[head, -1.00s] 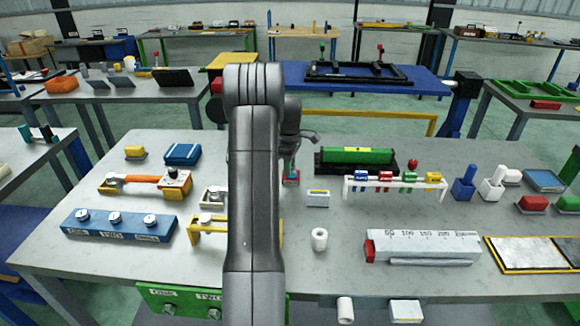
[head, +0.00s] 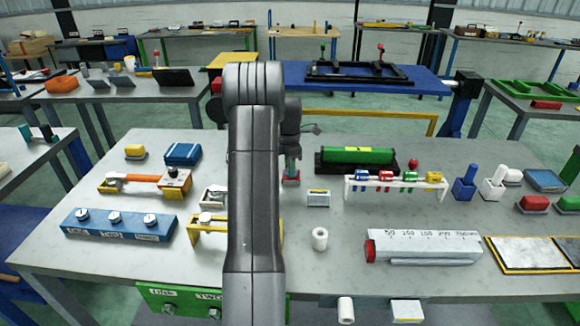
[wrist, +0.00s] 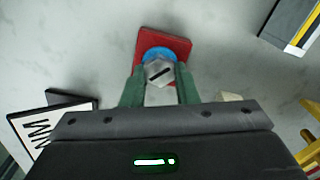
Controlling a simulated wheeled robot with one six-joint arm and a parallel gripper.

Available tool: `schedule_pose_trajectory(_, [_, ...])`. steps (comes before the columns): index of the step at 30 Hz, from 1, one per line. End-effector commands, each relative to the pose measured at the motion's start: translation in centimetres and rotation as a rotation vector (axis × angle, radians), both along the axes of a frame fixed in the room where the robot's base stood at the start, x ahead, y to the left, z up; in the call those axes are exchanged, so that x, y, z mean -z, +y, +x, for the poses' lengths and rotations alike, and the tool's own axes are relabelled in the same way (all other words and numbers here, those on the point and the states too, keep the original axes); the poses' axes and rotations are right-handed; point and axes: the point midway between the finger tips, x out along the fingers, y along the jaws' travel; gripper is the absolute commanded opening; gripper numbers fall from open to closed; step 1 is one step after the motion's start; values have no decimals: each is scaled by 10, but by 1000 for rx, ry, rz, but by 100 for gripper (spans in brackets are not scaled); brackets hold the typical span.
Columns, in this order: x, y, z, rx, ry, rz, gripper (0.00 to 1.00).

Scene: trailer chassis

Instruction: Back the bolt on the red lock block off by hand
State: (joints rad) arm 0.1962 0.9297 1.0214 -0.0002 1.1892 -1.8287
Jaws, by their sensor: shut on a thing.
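The red lock block (wrist: 180,45) lies on the grey bench top. In the wrist view a blue ring sits on it, with a grey hex bolt head (wrist: 157,66) bearing a dark line in the middle. My gripper (wrist: 160,84) is shut on the bolt, with one green finger at each side of the head. In the head view my gripper (head: 291,163) points down over the red lock block (head: 291,182), and my arm stands just left of it. The bolt's shank is hidden, and I cannot tell how far it is threaded in.
A green cylinder in a black cradle (head: 357,158) lies close to the right. A small white box (head: 318,198) sits in front. Bare bench lies around the block.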

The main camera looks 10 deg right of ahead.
Motion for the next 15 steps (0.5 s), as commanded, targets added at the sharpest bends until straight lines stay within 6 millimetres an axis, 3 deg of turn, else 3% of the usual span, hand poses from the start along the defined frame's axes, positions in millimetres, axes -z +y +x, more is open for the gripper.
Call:
schedule_pose_trajectory(13, [6, 2, -3, -8, 13, 6, 4])
schedule_pose_trajectory(14, [6, 2, -3, -7, 13, 6, 33])
schedule_pose_trajectory(15, [6, 2, -3, -7, 13, 5, 41])
